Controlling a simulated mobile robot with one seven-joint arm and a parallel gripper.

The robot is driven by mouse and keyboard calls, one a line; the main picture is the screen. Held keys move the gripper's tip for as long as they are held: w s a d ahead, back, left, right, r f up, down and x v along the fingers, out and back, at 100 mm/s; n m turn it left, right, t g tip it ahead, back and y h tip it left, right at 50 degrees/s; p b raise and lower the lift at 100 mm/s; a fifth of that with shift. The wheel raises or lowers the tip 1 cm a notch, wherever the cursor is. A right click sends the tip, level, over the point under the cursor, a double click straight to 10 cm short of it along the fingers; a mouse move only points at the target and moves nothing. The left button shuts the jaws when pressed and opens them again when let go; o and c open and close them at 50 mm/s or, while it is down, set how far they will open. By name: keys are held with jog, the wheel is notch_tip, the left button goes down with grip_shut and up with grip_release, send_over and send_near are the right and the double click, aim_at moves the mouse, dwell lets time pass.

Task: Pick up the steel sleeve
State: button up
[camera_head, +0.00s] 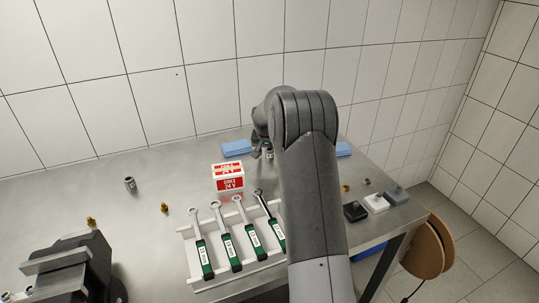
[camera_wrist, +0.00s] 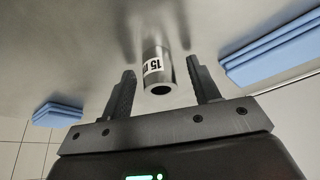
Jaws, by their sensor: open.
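A steel sleeve (camera_wrist: 158,72), a short hollow cylinder with a white label reading 15, shows in the wrist view. It is between the two fingers of my gripper (camera_wrist: 160,66), its open end facing the camera. My gripper is open, with a visible gap between the sleeve and each finger. In the head view my gripper (camera_head: 262,150) is at the back of the bench, mostly hidden behind my arm. The sleeve there is largely hidden too. Another labelled metal cylinder (camera_head: 130,185) stands upright at the left of the bench.
Blue blocks (camera_head: 236,148) (camera_wrist: 270,50) flank my gripper. A red and white box (camera_head: 228,177) stands in front of it, near a rack (camera_head: 193,262) of green-handled wrenches. Small brass fittings (camera_head: 164,207) lie left; black and white blocks (camera_head: 376,203) sit right. The left back bench is clear.

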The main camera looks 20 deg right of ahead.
jog(key=shift+c, duration=0.4)
jog(key=c, duration=1)
jog(key=shift+c, duration=0.6)
jog(key=shift+r, duration=0.15)
